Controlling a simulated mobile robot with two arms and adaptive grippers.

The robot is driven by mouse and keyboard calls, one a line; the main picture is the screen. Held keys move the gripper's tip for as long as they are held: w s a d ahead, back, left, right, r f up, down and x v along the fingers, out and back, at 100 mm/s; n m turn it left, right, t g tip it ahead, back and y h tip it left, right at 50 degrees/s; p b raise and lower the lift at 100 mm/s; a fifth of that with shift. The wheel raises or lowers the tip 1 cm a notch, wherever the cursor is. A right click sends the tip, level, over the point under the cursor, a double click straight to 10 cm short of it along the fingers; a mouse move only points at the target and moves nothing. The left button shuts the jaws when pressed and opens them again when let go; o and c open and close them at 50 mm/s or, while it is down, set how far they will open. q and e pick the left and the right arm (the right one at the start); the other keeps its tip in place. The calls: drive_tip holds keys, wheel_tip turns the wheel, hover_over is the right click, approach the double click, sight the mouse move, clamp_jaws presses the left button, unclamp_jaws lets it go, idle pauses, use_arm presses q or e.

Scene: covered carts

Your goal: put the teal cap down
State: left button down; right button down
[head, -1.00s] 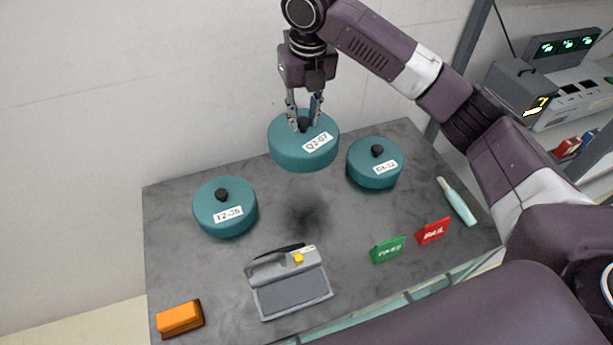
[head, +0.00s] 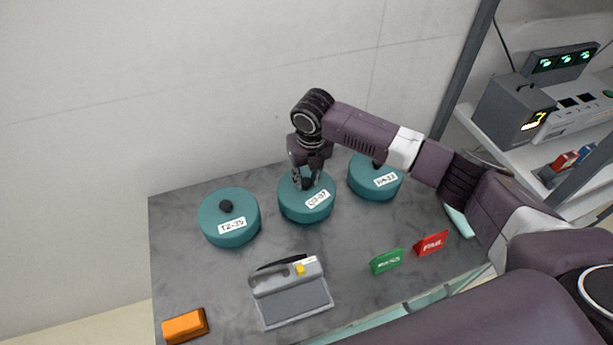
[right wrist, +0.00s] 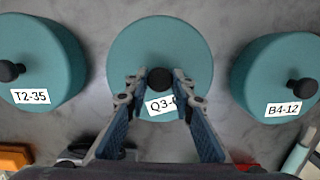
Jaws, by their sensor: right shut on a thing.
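The teal cap (head: 303,211), with a white label starting "Q3", is a round lid with a black knob. It sits between two similar caps and looks to be down on the grey cart top (head: 180,270); no gap shows beneath it. My right gripper (head: 309,183) is above it, shut on its knob. In the right wrist view, the fingers (right wrist: 160,82) stand on both sides of the knob over the teal cap (right wrist: 135,50), and one covers part of the label. My left gripper is not in view.
A teal cap labelled T2-35 (head: 230,222) stands to the left, another labelled B4-12 (head: 375,182) to the right. In front are a grey device (head: 292,293), an orange block (head: 185,326), a green PASS sign (head: 386,261) and a red FAIL sign (head: 431,243).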

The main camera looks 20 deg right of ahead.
sight(309, 194)
drive_tip(key=c, duration=2.1)
unclamp_jaws()
drive_tip(key=shift+f, duration=0.15)
drive_tip(key=o, duration=0.4)
drive_tip(key=shift+o, duration=0.2)
wheel_tip(309, 194, up, 12)
drive_tip(key=s+b, duration=0.1)
drive_tip(key=b, duration=0.1)
drive_tip(key=shift+s, duration=0.4)
